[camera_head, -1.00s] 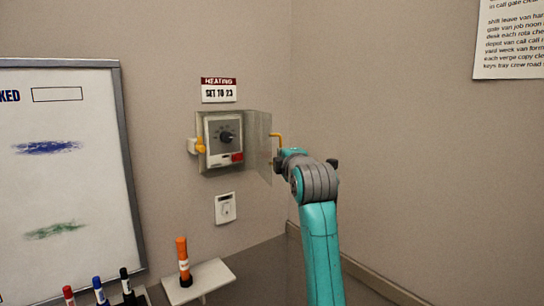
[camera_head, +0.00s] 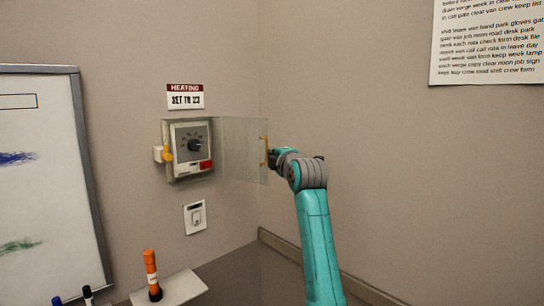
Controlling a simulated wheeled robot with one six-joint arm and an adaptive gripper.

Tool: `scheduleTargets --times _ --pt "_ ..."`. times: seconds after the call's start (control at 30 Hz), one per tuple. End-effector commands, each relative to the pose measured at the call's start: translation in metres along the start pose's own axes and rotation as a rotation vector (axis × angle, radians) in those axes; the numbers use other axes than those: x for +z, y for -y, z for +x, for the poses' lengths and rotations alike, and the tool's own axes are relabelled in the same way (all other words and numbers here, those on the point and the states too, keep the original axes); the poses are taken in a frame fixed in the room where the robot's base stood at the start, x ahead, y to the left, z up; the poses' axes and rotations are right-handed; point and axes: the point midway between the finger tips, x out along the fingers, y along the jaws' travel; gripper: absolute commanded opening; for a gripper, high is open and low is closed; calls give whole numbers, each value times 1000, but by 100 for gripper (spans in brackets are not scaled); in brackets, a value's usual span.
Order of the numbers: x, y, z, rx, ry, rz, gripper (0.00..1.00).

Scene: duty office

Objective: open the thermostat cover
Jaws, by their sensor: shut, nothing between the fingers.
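The thermostat (camera_head: 190,146) is on the wall, with a dark round dial and a red patch at its lower right. Its clear cover (camera_head: 238,148) stands swung out to the right, so the dial face is uncovered. A yellow handle (camera_head: 264,151) is on the cover's free edge. A yellow latch piece (camera_head: 167,153) is at the thermostat's left side. My gripper (camera_head: 273,157) is at the handle, at the right edge of the cover. It is shut with nothing held; its fingertips are small and partly hidden, and I cannot tell whether they touch the handle.
A sign (camera_head: 185,96) reading "HEATING SET TO 23" is above the thermostat. A wall switch (camera_head: 195,217) is below it. A whiteboard (camera_head: 82,180) is at left. An orange marker (camera_head: 151,272) stands on a small shelf (camera_head: 183,287). The right wall is close to my arm.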

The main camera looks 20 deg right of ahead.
Motion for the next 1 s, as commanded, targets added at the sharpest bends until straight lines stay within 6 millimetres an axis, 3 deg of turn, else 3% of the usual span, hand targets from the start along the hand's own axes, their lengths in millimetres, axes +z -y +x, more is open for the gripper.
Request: scheduleTargets --times 0.67,0.87,1.0 --pt "2 0 -2 1 1 0 0" --pt "2 0 -27 2 2 -1 0" --pt "3 0 -55 2 2 -1 0"
